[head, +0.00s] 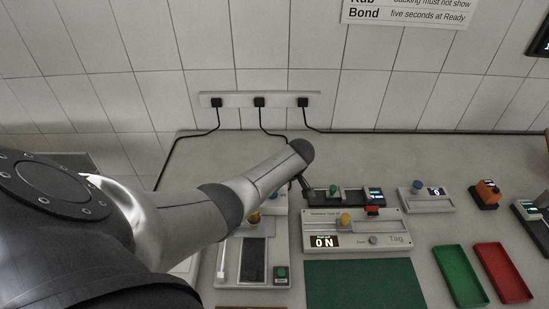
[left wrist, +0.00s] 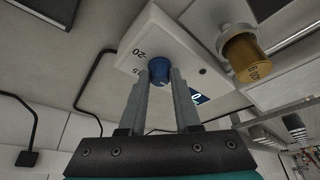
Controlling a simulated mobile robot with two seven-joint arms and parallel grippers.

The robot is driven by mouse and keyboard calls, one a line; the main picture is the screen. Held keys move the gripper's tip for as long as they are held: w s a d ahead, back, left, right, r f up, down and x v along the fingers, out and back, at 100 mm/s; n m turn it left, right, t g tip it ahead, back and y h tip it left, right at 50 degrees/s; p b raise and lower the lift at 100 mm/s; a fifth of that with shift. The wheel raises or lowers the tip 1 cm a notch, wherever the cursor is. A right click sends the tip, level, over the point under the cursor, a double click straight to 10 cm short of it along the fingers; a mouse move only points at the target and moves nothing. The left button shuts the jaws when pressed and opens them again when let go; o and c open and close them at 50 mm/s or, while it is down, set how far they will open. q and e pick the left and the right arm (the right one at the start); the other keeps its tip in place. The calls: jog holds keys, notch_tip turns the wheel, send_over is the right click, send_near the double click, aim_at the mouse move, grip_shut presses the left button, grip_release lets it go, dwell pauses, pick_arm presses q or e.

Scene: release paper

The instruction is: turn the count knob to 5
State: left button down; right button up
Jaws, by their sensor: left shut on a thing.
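A blue knob (left wrist: 159,68) stands on a white box (left wrist: 165,35) in the left wrist view. My left gripper (left wrist: 162,76) is shut on the blue knob, one finger on each side. A small blue display (left wrist: 200,98) on the box is partly covered by a finger and seems to show 0. My right gripper is not in view.
The Tag device (head: 345,240) with a display reading ON stands right of my arm. Another blue-knobbed box (head: 426,198), a green tray (head: 460,275) and a red tray (head: 503,273) lie further right. Cables run along the wall.

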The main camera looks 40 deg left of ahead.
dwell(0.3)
pick_arm(q)
jog(key=c, duration=0.6)
grip_release()
jog(key=shift+a, duration=0.1)
jog(key=shift+d+r, duration=0.25)
jog(key=shift+r, duration=0.25)
jog(key=p+v, duration=0.3)
jog(key=v, duration=1.1)
jog(key=shift+r, duration=0.1)
